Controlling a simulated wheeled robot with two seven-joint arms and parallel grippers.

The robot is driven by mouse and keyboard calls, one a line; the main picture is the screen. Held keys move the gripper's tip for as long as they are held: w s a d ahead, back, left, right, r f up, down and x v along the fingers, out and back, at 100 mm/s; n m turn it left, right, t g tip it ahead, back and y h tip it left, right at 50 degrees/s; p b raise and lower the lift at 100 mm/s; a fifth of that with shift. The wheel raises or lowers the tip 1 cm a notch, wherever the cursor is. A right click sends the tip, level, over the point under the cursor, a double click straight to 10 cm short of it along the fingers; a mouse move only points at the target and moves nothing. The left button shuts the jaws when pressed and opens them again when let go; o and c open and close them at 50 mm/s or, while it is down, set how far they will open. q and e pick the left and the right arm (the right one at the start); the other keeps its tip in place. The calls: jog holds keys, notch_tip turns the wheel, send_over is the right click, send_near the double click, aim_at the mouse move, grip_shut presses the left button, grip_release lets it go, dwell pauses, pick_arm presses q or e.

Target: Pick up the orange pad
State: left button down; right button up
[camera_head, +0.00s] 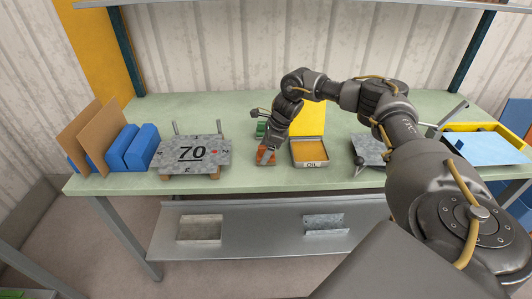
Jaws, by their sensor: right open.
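The orange pad (265,158) lies on the green worktable, left of the oil tray, and is partly hidden by my right gripper. My right gripper (268,153) points down at the pad with its fingers over or around it. The jaws are open; whether they touch the pad cannot be told at this size. My left gripper is not in view.
The oil tray (310,164) stands close to the right of the pad. A metal plate marked 70 (193,153) is to the left, with blue blocks (133,147) beyond it. A small green object (261,130) is behind the pad. A lower shelf (262,236) runs below.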

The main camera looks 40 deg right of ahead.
jog(key=shift+w+a+f, duration=0.1)
jog(key=shift+a+f, duration=0.05)
jog(key=shift+f, duration=0.35)
jog(key=shift+c, duration=0.9)
jog(key=c, duration=0.8)
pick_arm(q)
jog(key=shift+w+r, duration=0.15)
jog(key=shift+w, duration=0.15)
pick_arm(e)
jog(key=shift+c, duration=0.2)
jog(key=shift+r, duration=0.1)
